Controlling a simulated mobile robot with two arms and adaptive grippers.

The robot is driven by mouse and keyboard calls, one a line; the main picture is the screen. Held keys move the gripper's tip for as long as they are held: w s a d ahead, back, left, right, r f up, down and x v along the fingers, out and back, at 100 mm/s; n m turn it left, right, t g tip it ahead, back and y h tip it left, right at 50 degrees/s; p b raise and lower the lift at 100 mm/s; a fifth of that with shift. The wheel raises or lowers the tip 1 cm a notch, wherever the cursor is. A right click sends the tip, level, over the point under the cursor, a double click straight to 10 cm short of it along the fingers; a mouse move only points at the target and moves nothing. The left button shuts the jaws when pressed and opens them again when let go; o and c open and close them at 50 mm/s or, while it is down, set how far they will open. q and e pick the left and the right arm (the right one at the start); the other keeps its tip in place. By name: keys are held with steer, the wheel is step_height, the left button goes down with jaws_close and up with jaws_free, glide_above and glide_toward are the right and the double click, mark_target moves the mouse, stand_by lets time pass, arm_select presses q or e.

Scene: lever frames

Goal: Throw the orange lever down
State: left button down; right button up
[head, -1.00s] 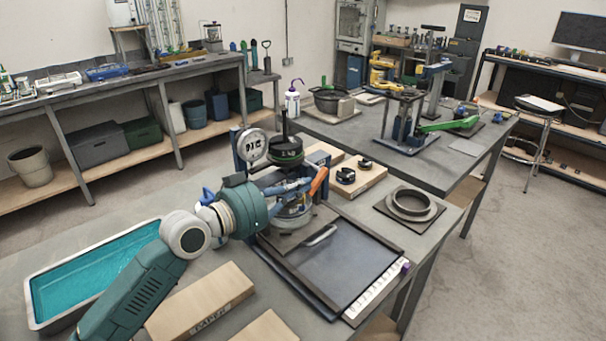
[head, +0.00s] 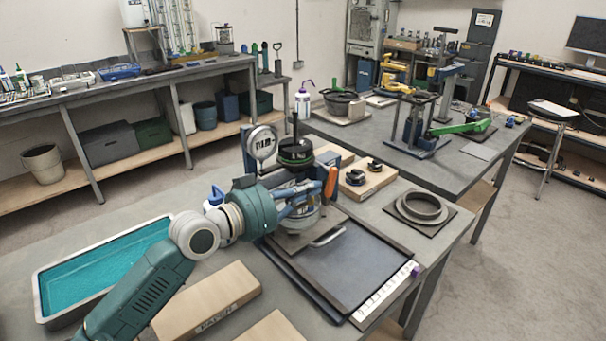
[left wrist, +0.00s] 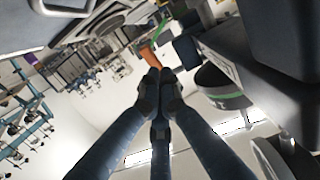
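The orange lever (head: 331,182) stands steep, slightly tilted, on the right side of a bench device with a dial gauge (head: 262,142) and a black weight (head: 295,153). My left gripper (head: 318,192) reaches in from the left, its fingertips right beside the lever. In the left wrist view the fingers (left wrist: 160,82) come together with no visible gap, and the orange lever (left wrist: 149,57) shows just beyond their tips. The fingertips look close to or touching it; the lever does not appear enclosed. Its lower end is partly hidden. My right gripper is out of view.
A dark tray (head: 350,262) with a handle lies in front of the device. A wooden block (head: 206,300) and a teal-filled basin (head: 105,268) lie near my left arm. A ring on a plate (head: 422,207) and a wooden block with black parts (head: 367,180) stand to the right.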

arm_select(q)
steer(key=v, duration=1.2)
steer(key=shift+f, duration=0.1)
